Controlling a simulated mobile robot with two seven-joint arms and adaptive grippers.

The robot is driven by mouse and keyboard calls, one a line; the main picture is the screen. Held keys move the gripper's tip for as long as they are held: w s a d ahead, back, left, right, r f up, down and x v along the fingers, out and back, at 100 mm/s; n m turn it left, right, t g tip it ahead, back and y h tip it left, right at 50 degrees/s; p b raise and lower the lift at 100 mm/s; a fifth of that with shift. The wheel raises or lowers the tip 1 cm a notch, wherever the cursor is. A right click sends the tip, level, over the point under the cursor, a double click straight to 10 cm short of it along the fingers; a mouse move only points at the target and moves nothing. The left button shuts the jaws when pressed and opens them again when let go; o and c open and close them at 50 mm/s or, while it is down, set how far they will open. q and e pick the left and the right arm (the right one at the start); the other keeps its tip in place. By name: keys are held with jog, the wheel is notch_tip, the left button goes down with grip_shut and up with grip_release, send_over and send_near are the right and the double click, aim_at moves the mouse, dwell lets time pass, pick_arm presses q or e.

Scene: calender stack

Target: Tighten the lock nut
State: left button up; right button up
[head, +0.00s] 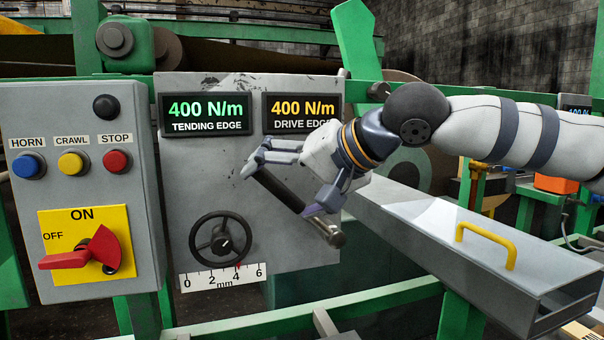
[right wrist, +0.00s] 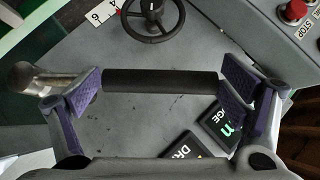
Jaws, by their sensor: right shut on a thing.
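My right gripper (head: 290,183) is shut on a bar tool (head: 284,190) with a dark sleeve and a round metal end at its lower right. The bar slants down to the right in front of the grey panel. In the right wrist view the dark sleeve (right wrist: 160,83) lies between the two purple finger pads, and the metal end (right wrist: 20,75) sticks out past the left finger. I cannot make out a separate lock nut; the metal end may hide it. A black handwheel (head: 206,257) stands left of the bar, also in the right wrist view (right wrist: 152,13). My left gripper is not in view.
A grey panel (head: 185,165) carries two displays, both reading 400 N/m (head: 208,115). A millimetre scale (head: 205,279) sits under the handwheel. A control box (head: 30,110) with buttons and a red switch is at left. A grey trough (head: 400,215) with a yellow handle lies right.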

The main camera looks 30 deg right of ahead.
jog(key=w+a+f+n+g+h, duration=0.1)
jog(key=w+a+f+n+h, duration=0.1)
jog(key=w+a+f+h, duration=0.1)
jog(key=shift+x, duration=1.15)
jog(key=shift+d, duration=0.2)
jog(key=o, duration=0.7)
jog(key=c, duration=0.6)
